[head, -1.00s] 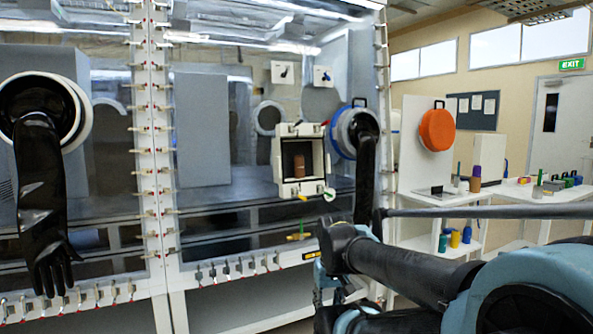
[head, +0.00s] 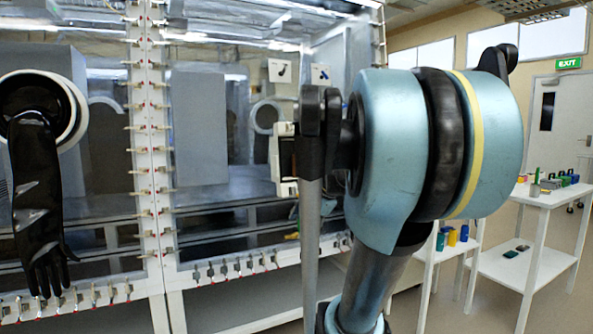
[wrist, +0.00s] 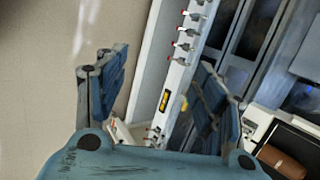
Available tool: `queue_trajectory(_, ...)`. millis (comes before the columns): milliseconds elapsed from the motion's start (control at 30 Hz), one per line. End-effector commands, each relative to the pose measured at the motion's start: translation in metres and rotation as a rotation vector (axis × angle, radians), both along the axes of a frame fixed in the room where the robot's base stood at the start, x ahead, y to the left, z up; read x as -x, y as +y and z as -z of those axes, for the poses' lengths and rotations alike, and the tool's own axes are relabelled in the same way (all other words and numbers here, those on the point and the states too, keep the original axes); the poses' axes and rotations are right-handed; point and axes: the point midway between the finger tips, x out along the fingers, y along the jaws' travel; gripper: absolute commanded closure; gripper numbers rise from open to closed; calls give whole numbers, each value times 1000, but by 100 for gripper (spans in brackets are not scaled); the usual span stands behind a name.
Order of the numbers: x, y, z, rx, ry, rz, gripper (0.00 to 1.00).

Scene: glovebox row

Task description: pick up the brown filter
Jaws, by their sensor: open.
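The brown filter (wrist: 284,160) is a short brown cylinder in the dark opening of a small white box (wrist: 258,122), at the lower right of the wrist view. In the head view the box (head: 277,165) is mostly hidden behind my arm, and the filter cannot be made out clearly. My gripper (wrist: 150,85) is open and empty in the wrist view, with its two blue fingers wide apart. The filter lies to the right of the right finger, apart from it.
A clear-fronted glovebox with clamped white frames (head: 150,150) fills the left and middle. A black glove (head: 38,180) hangs from a port at left. White tables (head: 537,200) with small coloured items stand at right. Open floor (head: 480,310) shows at lower right.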

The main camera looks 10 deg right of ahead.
Motion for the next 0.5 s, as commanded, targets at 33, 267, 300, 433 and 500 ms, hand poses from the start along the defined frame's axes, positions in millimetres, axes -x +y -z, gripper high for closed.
queue_trajectory(33, -24, -5, -18, -82, 5, 97, 37)
queue_trajectory(267, -127, -36, -99, -532, 58, 545, 37)
queue_trajectory(300, -144, -45, -112, -613, 70, 616, 37)
queue_trajectory(433, -191, -73, -148, -854, 116, 805, 37)
queue_trajectory(500, -210, -87, -163, -962, 138, 883, 37)
